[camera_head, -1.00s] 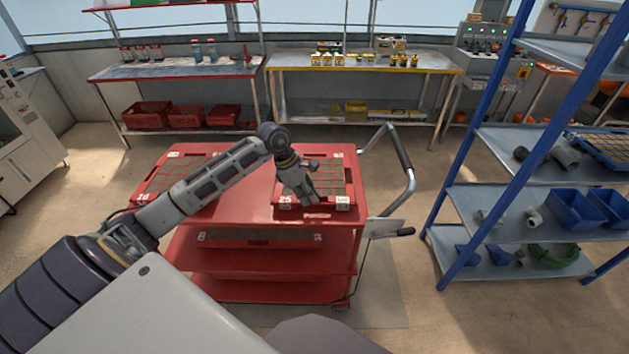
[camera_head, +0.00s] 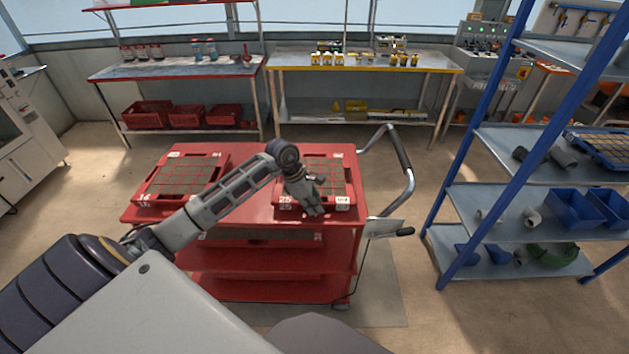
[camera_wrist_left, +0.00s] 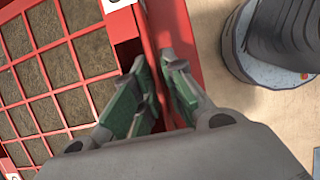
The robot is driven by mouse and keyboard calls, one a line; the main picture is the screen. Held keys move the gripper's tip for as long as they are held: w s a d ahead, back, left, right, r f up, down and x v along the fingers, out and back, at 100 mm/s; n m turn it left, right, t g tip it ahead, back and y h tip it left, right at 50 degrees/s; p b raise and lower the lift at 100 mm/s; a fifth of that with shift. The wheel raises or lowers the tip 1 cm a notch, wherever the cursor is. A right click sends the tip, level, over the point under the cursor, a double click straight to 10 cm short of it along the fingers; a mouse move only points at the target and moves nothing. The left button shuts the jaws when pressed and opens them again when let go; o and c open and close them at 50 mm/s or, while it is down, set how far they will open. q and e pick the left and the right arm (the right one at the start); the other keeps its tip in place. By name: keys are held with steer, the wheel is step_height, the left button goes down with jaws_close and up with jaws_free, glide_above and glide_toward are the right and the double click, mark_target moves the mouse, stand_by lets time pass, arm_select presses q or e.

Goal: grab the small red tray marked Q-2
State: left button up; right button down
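Two red gridded trays lie on top of a red cart (camera_head: 240,207). The right tray (camera_head: 352,188) has white corner labels, too small to read with certainty as Q-2. The left tray (camera_head: 142,192) lies behind my left forearm. My left gripper (camera_head: 316,208) is at the front edge of the right tray and hides part of it. In the left wrist view, its fingers (camera_wrist_left: 160,75) are apart, with a red edge and a dark gap in front of them. The gridded tray (camera_wrist_left: 72,62) is on the left there. Contact cannot be told. My right gripper is not in view.
Another dark-filled tray (camera_head: 255,238) is on the cart's lower shelf. The cart's handle (camera_head: 405,160) rises on its right. A blue-framed shelf (camera_head: 480,200) with blue bins stands farther right. Workbenches line the back wall. Open floor lies between cart and shelf.

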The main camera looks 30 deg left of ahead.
arm_select(q)
jaws_close()
steer(key=shift+r, duration=0.1)
stand_by(0.4)
steer(key=shift+r, duration=0.15)
